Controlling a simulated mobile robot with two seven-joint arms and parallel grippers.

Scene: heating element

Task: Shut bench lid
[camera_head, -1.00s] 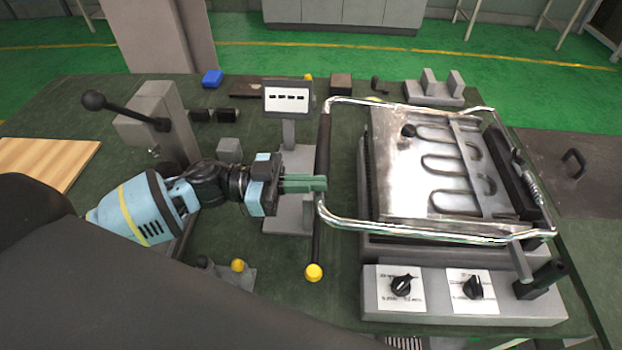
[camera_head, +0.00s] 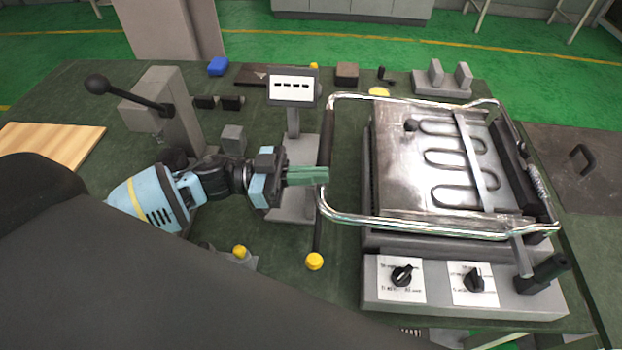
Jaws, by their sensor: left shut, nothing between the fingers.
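A heating bench unit has a metal plate with a winding heating element (camera_head: 455,157). A chrome tube frame (camera_head: 425,222) runs around it, hinged on the right side, with a dark grip bar (camera_head: 325,135) at its left end. I take this frame for the lid; it looks low and nearly level, but I cannot tell if it is fully down. My left gripper (camera_head: 318,175) is shut and empty. Its green fingertips overlap the lower part of the grip bar; I cannot tell whether they touch it. My right gripper is not in view.
A display on a stand (camera_head: 292,88) rises just behind my left gripper. A lever on a grey block (camera_head: 165,110) stands to its left. A front panel with two knobs (camera_head: 437,283) lies below the plate. A dark panel with a handle (camera_head: 582,157) is at the far right.

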